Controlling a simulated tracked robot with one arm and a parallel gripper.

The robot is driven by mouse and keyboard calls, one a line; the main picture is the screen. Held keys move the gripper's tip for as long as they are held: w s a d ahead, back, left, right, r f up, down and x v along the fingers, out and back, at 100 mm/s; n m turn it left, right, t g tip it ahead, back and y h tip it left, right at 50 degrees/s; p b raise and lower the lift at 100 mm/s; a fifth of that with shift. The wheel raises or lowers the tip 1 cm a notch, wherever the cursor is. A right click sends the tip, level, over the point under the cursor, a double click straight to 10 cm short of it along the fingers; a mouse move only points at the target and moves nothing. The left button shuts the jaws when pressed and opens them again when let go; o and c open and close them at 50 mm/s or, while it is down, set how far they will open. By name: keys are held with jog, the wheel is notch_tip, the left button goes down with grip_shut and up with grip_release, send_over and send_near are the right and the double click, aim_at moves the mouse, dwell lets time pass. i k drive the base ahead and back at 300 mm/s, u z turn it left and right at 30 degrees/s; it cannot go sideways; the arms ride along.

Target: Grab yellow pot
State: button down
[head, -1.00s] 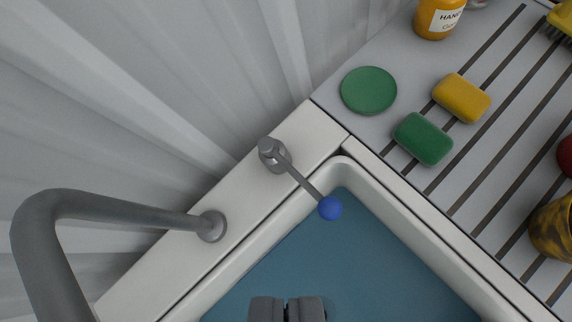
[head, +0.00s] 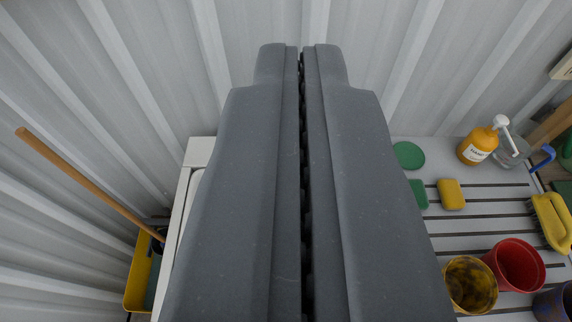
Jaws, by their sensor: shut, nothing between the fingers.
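A yellow pot with dark stains (head: 471,285) stands on the slatted drainboard at the lower right. Its open top faces up, and a red pot (head: 516,264) stands close beside it on the right. My gripper (head: 300,48) fills the middle of the view, its two grey fingers pressed together with only a thin gap line between them. It is empty and lies to the left of the yellow pot, apart from it. My gripper hides most of the sink.
The drainboard (head: 478,222) also holds a green sponge (head: 418,194), a yellow sponge (head: 451,194), a green disc (head: 408,155), an orange soap bottle (head: 478,146) and a yellow brush (head: 551,221). A corrugated wall (head: 130,80) rises behind. A yellow bucket (head: 138,272) with a wooden handle stands at left.

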aim_at(472, 287)
jog(key=k, duration=1.4)
jog(key=u, duration=0.05)
